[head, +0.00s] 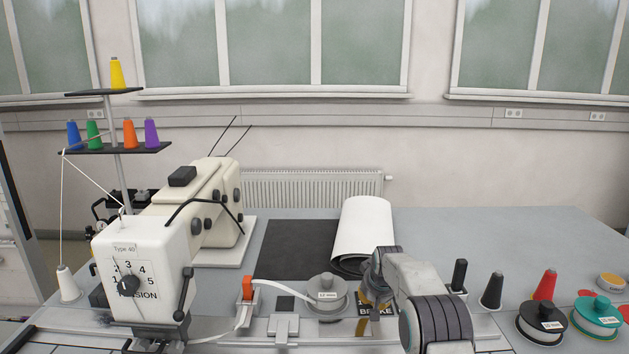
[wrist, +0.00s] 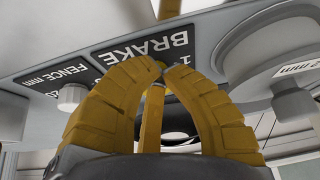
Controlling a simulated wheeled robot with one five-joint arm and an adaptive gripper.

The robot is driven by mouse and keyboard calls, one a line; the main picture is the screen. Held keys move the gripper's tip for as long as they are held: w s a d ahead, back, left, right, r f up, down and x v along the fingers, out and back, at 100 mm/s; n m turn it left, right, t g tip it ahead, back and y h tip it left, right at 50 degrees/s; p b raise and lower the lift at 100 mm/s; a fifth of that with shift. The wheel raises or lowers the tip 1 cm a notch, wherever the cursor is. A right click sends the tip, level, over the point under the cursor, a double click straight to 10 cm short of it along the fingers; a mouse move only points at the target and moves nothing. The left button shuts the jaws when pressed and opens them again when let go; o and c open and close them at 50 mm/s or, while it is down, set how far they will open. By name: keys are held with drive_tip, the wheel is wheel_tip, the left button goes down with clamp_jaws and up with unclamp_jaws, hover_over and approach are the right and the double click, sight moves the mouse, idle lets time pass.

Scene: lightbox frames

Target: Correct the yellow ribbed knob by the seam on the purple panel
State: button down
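I see no purple panel, and I cannot make out a yellow ribbed knob apart from my fingers. A black dial knob (head: 128,286) sits on the white Type 40 machine face marked TENSION. My gripper (wrist: 157,68) has yellow ribbed fingers whose tips come together in front of the black BRAKE label (wrist: 135,62). A narrow yellow bar (wrist: 151,120) shows between the fingers; I cannot tell what it belongs to. Whether anything small sits between the tips is hidden. In the head view my gripper (head: 374,296) is over the BRAKE label, mostly hidden by my arm.
A pale round knob (wrist: 72,97) stands by the FENCE label. A grey spool (head: 327,294) is left of my gripper, beside an orange clip (head: 247,288). A white roll (head: 364,232) lies behind. Cones and spools stand at right. The back right tabletop (head: 500,235) is clear.

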drive_tip(key=shift+s+a+f+b, duration=0.2)
drive_tip(key=shift+s+b, duration=0.25)
drive_tip(key=shift+b, duration=0.15)
drive_tip(key=shift+r+p, duration=2.35)
drive_tip(key=shift+r, duration=0.85)
drive_tip(key=c, duration=1.9)
unclamp_jaws()
drive_tip(key=shift+w, duration=0.1)
drive_tip(key=shift+d, duration=0.1)
clamp_jaws()
drive_tip(key=shift+s+d+f+b, duration=0.1)
drive_tip(key=shift+d+f+b, duration=0.2)
drive_tip(key=shift+f, duration=0.5)
drive_tip(key=shift+s+d+f+b, duration=0.15)
drive_tip(key=shift+d+f, duration=0.3)
drive_tip(key=shift+f, duration=0.4)
drive_tip(key=shift+w+d+f+b, duration=0.1)
drive_tip(key=shift+d+f+b, duration=0.2)
drive_tip(key=shift+f, duration=0.5)
drive_tip(key=shift+f+b, duration=0.6)
drive_tip(key=shift+b, duration=0.25)
